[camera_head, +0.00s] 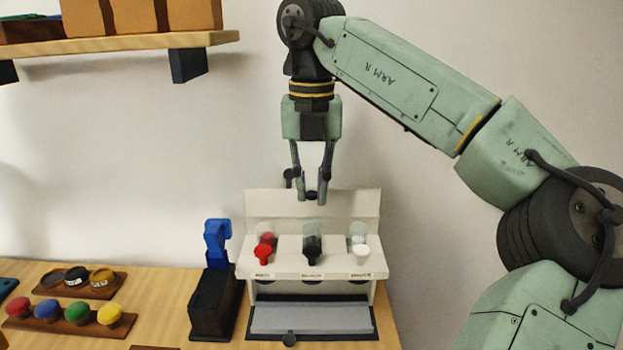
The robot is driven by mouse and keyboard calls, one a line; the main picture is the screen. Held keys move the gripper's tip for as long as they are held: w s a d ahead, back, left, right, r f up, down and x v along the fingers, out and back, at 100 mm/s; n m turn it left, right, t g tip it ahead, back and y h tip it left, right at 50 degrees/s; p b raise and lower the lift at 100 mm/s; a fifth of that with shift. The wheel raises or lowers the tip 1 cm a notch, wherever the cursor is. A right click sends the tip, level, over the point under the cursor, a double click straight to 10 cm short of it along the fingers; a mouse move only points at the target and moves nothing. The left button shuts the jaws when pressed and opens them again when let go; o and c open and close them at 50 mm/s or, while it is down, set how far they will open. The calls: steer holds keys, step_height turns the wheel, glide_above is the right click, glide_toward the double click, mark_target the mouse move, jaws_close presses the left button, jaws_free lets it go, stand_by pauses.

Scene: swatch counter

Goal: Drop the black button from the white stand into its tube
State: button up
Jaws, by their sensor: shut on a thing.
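My gripper (310,196) points straight down above the white stand (258,210). Its fingers are shut on a small dark piece, which looks like the black button (311,195). The stand holds three clear tubes in a row. The left tube (267,239) has red in it, the middle tube (313,243) black, and the right tube (357,240) white. Each has a matching coloured piece at its front, above a small label too small to read. The gripper is roughly over the middle tube, apart from it; the exact depth cannot be told.
A grey tray (310,319) lies under the stand's front. A black box with a blue device (217,240) stands close on its left. Wooden holders with coloured knobs (75,315) and dark and ochre discs (80,280) lie further left. A shelf (120,42) hangs at upper left.

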steer(key=shift+f, duration=2.75)
steer(key=o, duration=0.7)
steer(key=shift+r, duration=0.1)
step_height(320, 180, up, 7)
steer(key=shift+r, duration=0.2)
